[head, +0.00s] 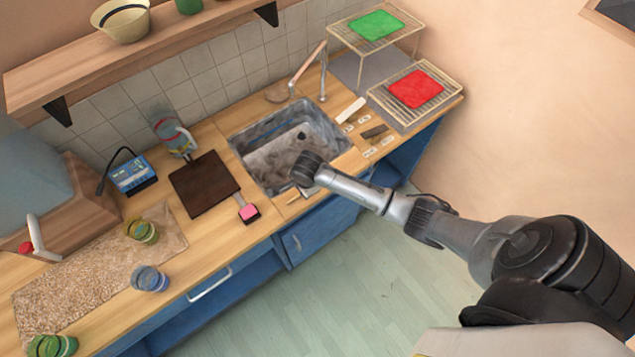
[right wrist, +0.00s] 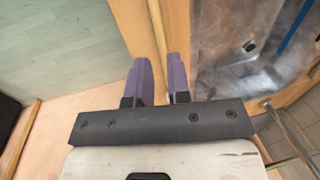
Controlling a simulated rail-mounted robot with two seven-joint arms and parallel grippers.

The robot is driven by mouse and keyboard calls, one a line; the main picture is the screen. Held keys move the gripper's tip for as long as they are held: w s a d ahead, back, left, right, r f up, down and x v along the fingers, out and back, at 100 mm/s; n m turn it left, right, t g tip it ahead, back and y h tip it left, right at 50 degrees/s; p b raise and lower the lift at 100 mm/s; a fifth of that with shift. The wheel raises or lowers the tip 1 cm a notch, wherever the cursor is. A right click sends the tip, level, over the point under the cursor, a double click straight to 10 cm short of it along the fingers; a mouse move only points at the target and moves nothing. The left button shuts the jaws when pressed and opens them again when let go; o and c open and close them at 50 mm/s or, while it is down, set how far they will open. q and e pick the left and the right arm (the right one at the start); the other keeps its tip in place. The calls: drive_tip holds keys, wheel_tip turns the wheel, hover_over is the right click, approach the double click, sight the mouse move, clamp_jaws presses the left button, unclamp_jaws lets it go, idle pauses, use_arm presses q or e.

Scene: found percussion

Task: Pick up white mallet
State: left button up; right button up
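A small tool with a pale head (head: 309,191) and a short wooden handle lies at the counter's front edge, below the sink. It may be the white mallet; my right gripper (head: 306,168) partly hides it. The gripper is just above the counter's front edge by the sink. In the right wrist view, its two purple fingers (right wrist: 160,82) are apart. A pale strip (right wrist: 158,30) runs between them; I cannot tell if it is a handle or the counter edge. My left gripper is not in view.
The metal sink (head: 275,155) is set into the counter. A pink-headed tool (head: 249,212) lies left of it, by a dark board (head: 203,184). Racks hold a red pad (head: 416,89) and a green pad (head: 376,25). Cups stand at the left. The floor (head: 330,290) is clear.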

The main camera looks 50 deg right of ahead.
drive_tip(key=shift+w+f, duration=0.25)
drive_tip(key=shift+f, duration=1)
drive_tip(key=shift+w+f, duration=0.25)
drive_tip(key=shift+f, duration=1)
clamp_jaws()
